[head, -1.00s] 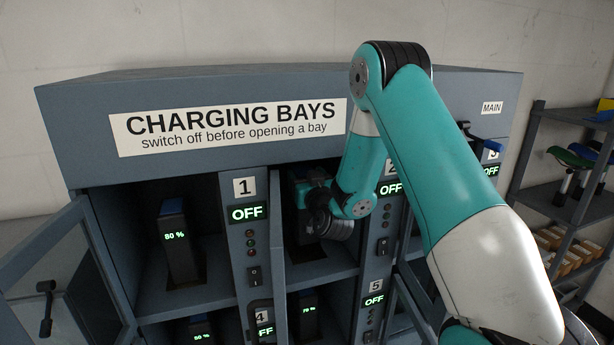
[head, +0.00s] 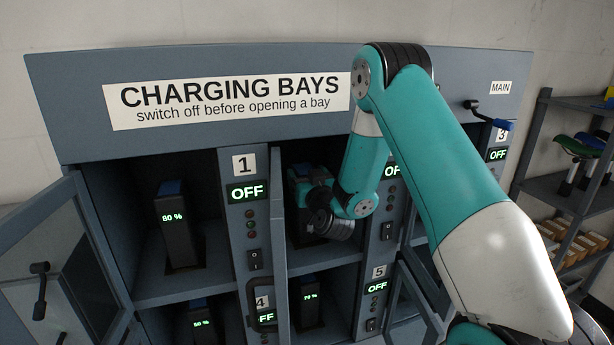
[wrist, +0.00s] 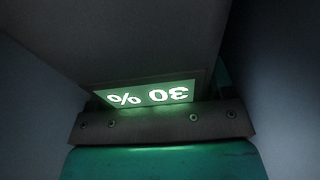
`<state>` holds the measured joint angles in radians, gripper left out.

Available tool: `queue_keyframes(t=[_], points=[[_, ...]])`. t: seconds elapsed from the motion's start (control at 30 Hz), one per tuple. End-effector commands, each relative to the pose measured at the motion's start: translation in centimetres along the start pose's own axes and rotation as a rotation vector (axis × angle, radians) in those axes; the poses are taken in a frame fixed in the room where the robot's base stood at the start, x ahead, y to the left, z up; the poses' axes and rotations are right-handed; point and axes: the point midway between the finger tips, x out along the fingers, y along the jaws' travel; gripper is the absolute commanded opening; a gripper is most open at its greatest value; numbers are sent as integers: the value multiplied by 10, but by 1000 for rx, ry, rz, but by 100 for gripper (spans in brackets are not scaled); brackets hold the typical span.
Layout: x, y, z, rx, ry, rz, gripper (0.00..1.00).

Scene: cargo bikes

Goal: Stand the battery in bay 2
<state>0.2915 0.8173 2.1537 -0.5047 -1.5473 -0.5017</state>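The battery (wrist: 150,45) fills much of the wrist view as a dark block. Its lit display reads 30 % upside down, close against a dark bolted bar and teal body of my gripper. In the head view the battery (head: 299,172) is a dark block with a bluish top inside bay 2 (head: 320,255), the opening right of the bay 1 post. My gripper (head: 322,200) is inside that bay, right at the battery. Its fingertips are hidden, so its grip does not show. Whether the battery's foot touches the bay floor is hidden. Bay 2's panel (head: 392,171) reads OFF.
Bay 1 holds a battery (head: 177,230) reading 80 %, and its door (head: 60,250) stands open at left. Lower bays hold batteries (head: 310,300). A divider post (head: 250,215) borders bay 2. A MAIN lever (head: 490,115) and a shelf rack (head: 565,195) are at right.

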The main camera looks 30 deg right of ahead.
Motion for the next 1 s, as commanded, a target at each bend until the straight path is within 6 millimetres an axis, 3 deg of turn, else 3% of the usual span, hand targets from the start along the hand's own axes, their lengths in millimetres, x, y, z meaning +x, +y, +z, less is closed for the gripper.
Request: queue_keyframes(t=[0.03, 0.07, 0.43, 0.6, 1.0], points=[[0, 0, 0, 0, 0, 0, 87], [0, 0, 0, 0, 0, 0, 94], [1, 0, -6, -1, 0, 0, 94], [-21, 0, 3, -1, 0, -1, 94], [-92, 0, 1, -1, 1, -1, 94]])
